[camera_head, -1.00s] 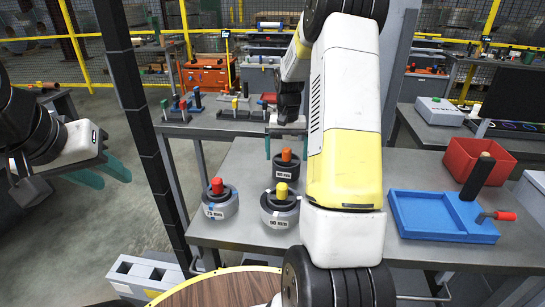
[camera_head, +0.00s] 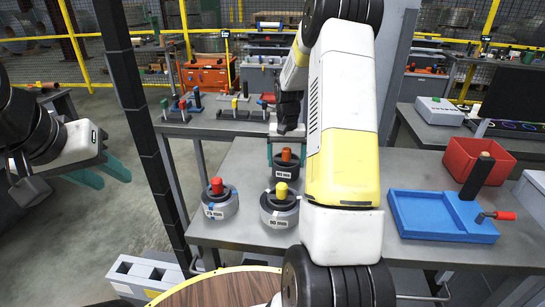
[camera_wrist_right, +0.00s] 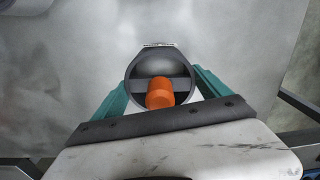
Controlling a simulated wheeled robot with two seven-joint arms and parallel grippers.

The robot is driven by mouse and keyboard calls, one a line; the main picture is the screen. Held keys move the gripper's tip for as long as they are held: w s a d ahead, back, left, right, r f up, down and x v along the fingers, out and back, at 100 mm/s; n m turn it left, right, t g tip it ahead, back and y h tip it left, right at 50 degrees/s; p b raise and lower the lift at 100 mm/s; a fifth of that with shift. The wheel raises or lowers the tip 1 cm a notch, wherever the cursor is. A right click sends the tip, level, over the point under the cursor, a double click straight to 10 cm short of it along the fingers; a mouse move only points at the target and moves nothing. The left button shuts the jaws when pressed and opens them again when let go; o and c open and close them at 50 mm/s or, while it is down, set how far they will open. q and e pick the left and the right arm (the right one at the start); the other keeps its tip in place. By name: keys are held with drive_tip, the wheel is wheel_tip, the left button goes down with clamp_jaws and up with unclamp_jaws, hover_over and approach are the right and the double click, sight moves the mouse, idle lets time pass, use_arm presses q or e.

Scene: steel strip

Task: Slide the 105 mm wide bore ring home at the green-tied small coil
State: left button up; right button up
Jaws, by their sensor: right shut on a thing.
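A dark round ring-shaped piece with an orange knob (camera_head: 285,168) is at the back of the group on the grey table. Its white label is too small to read surely. My right gripper (camera_head: 286,156) has its teal fingers on both sides of this piece and is shut on it; the right wrist view shows the piece (camera_wrist_right: 161,72) between the fingers. I cannot tell whether it still touches the table. My left gripper (camera_head: 107,176) is open and empty at the left, away from the table. I cannot make out a green-tied coil.
A red-knobbed piece (camera_head: 220,205) and a yellow-knobbed piece (camera_head: 280,207) stand close in front. A blue tray (camera_head: 415,215) with a crank-handled tool and a red bin (camera_head: 462,158) are at the right. A dark post (camera_head: 142,150) stands left of the table. Posted stands (camera_head: 235,108) are behind.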

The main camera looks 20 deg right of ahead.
sight(287, 149)
drive_tip(key=shift+r, duration=2)
